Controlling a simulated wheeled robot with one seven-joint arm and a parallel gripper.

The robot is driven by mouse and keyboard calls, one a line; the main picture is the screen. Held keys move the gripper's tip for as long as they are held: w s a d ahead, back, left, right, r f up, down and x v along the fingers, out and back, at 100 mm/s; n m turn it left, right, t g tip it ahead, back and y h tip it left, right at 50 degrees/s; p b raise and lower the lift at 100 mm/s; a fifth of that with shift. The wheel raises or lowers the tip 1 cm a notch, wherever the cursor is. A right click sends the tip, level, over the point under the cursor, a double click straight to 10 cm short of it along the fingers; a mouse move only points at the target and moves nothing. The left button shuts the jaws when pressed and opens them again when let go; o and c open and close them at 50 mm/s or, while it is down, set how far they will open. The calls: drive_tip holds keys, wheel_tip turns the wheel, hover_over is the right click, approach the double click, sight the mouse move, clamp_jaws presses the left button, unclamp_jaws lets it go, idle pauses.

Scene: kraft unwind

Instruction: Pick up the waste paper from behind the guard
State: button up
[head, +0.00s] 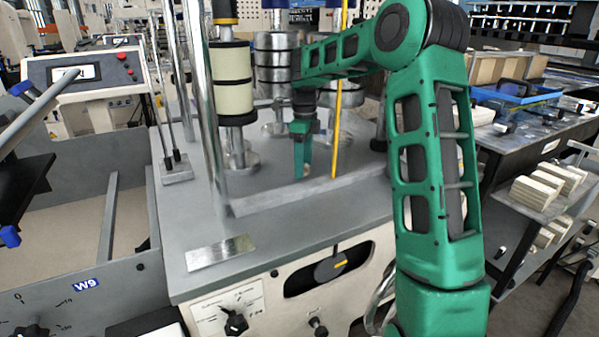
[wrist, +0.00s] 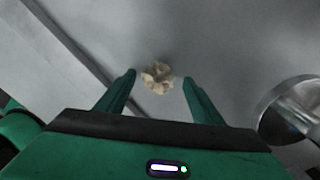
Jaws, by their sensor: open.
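The waste paper is a small crumpled beige ball (wrist: 158,77) on a grey metal surface in the wrist view. It lies between and just beyond the tips of my gripper (wrist: 159,79), which is open, with one finger on each side. I cannot tell whether the fingers touch it. In the head view my gripper (head: 303,160) points down over the grey machine top, behind a low pale rail (head: 305,194) that may be the guard. I cannot make out the paper clearly there.
A chrome post (head: 203,100) and a thin yellow rod (head: 338,95) stand near my gripper. A cream roll on a spindle (head: 233,80) is to its left. A round metal base (wrist: 290,108) is close on the right in the wrist view.

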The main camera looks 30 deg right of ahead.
drive_tip(key=shift+f, duration=0.35)
drive_tip(key=shift+c, duration=0.6)
drive_tip(key=c, duration=1)
drive_tip(key=shift+r, duration=0.15)
